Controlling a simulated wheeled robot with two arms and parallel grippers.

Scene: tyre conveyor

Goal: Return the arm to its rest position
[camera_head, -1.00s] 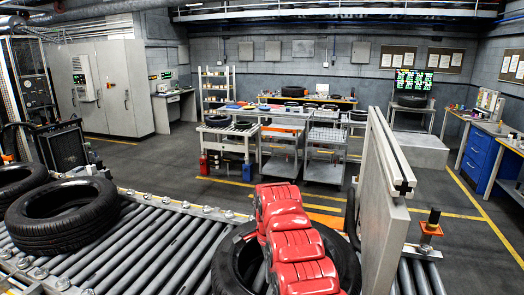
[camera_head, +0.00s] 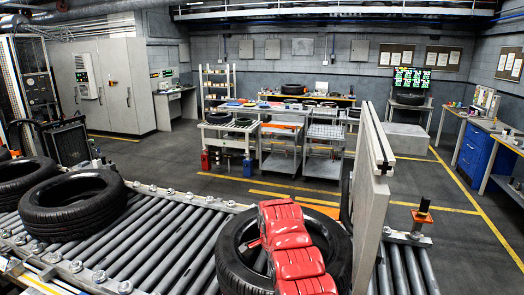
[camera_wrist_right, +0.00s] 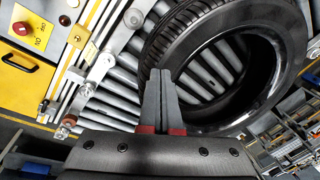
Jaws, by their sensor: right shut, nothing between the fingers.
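My right arm, with red covers, reaches over the front tyre in the head view. In the right wrist view my right gripper (camera_wrist_right: 160,100) is shut with nothing between its grey fingers. It shows in front of the near side of the black tyre (camera_wrist_right: 205,122), apart or touching I cannot tell. That tyre (camera_head: 232,268) lies flat on the roller conveyor (camera_head: 160,250) in the head view, partly hidden by my arm. My left gripper is not in view.
More tyres, including a near one (camera_head: 72,204), lie on the conveyor at left. A tall grey panel (camera_head: 370,215) stands right of my arm. An orange-based post (camera_head: 421,217) is beside it. Carts stand beyond open floor. A yellow control box (camera_wrist_right: 30,65) shows in the wrist view.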

